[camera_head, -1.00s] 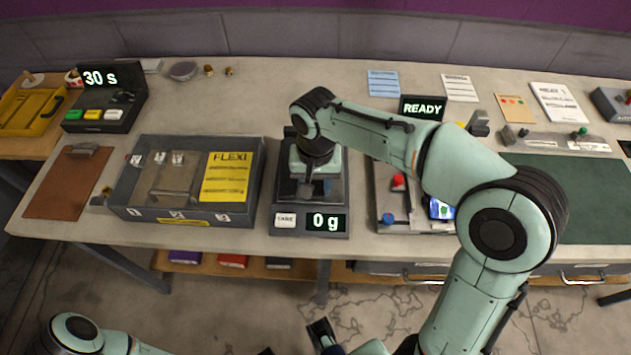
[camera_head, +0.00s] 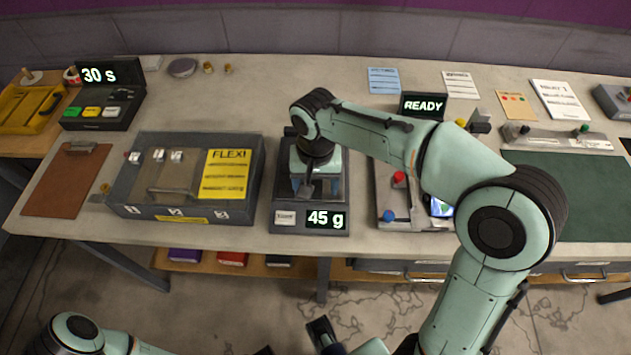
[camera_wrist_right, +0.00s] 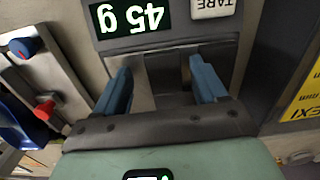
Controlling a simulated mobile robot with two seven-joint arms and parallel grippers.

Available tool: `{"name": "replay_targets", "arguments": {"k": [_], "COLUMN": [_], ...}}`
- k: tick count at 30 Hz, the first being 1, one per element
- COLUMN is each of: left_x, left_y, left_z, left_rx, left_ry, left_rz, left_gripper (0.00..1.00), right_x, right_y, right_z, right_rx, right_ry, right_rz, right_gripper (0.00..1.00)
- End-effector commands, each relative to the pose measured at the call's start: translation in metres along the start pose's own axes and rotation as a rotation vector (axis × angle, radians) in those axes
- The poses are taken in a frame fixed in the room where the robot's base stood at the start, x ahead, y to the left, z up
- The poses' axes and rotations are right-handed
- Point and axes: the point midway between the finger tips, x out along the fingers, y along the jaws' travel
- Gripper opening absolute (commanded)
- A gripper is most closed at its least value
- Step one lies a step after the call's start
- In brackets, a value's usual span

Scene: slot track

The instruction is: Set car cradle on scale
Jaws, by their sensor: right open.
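The scale (camera_head: 283,219) stands mid-table and its display reads 45 g. In the right wrist view the scale (camera_wrist_right: 180,38) shows its display and TARE button upside down. My right gripper (camera_wrist_right: 163,84) is open, pointing down over the scale plate, its two blue fingers apart. A grey piece (camera_wrist_right: 172,86), which looks like the car cradle, lies between the fingers on the plate; its outline is mostly hidden by the gripper. In the head view the right wrist covers most of the plate. My left arm (camera_head: 78,334) shows at the bottom left; its gripper cannot be made out clearly.
The clear FLEXI box (camera_head: 180,216) stands close left of the scale. A tray with red and blue knobs (camera_head: 398,222) is close on the right. The READY display (camera_head: 423,106) stands behind it. A green mat (camera_head: 570,195) lies far right.

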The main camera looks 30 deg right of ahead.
Motion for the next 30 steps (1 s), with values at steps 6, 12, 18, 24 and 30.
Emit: {"name": "replay_targets", "arguments": {"k": [6, 12, 18, 24, 30], "left_x": [-0.005, -0.015, -0.024, -0.028, -0.029], "left_y": [0.002, 0.005, 0.009, 0.011, 0.011], "left_z": [0.000, 0.000, -0.001, -0.001, -0.001], "left_rx": [0.001, 0.002, 0.003, 0.003, 0.003], "left_ry": [0.002, 0.004, 0.007, 0.009, 0.009], "left_rz": [0.001, 0.001, 0.003, 0.003, 0.003], "left_gripper": [0.43, 0.43, 0.43, 0.43, 0.43], "right_x": [-0.025, -0.072, -0.111, -0.131, -0.134], "right_y": [-0.001, -0.001, 0.000, 0.000, 0.000], "right_z": [-0.001, -0.001, -0.001, 0.000, 0.000], "right_rx": [0.000, 0.000, 0.000, 0.000, 0.000], "right_ry": [0.003, 0.005, 0.003, 0.001, 0.000], "right_rz": [-0.002, -0.004, -0.002, -0.001, 0.000], "right_gripper": [0.71, 0.71, 0.71, 0.71, 0.71]}}
